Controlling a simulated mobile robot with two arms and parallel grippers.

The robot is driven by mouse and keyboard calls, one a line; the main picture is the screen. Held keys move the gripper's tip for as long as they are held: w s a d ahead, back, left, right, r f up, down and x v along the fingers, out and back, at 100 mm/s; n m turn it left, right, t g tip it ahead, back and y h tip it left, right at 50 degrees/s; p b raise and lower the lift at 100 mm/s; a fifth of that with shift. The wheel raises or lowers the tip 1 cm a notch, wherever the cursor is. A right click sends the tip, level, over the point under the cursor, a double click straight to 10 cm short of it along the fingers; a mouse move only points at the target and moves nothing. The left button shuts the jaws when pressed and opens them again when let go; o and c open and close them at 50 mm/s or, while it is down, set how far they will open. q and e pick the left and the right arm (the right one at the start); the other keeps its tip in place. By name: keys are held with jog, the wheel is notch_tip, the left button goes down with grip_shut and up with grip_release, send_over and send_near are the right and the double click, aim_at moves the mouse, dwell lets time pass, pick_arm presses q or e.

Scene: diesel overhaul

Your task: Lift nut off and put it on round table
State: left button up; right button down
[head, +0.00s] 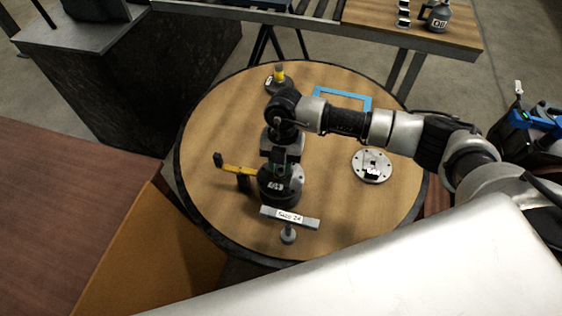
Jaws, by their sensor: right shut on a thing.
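The round table (335,205) has a wooden top and fills the middle of the head view. My right arm reaches in from the right, and its gripper (280,168) points down over a dark round part with a white label (281,186) on the table. The right gripper is shut on what seems to be the nut, but the fingers and wrist hide it almost wholly. I cannot tell whether it is clear of the dark part. My left gripper is not in view.
A yellow tool with black ends (238,169) lies left of the dark part. A labelled grey bar (304,220) and a grey round-headed piece (288,236) are in front. A flange disc (371,166), a blue frame (346,95) and a yellow-topped piece (279,73) stand around.

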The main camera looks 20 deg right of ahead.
jog(key=shift+p+v, duration=0.65)
jog(key=shift+v, duration=0.4)
jog(key=shift+s+a+r, duration=0.1)
jog(key=shift+s, duration=0.1)
jog(key=shift+s+p+v, duration=0.1)
jog(key=shift+p+v, duration=0.5)
jog(key=shift+v, duration=0.1)
jog(key=shift+s+p+v, duration=0.15)
jog(key=shift+p+v, duration=0.45)
jog(key=shift+v, duration=0.1)
jog(key=shift+a, duration=0.15)
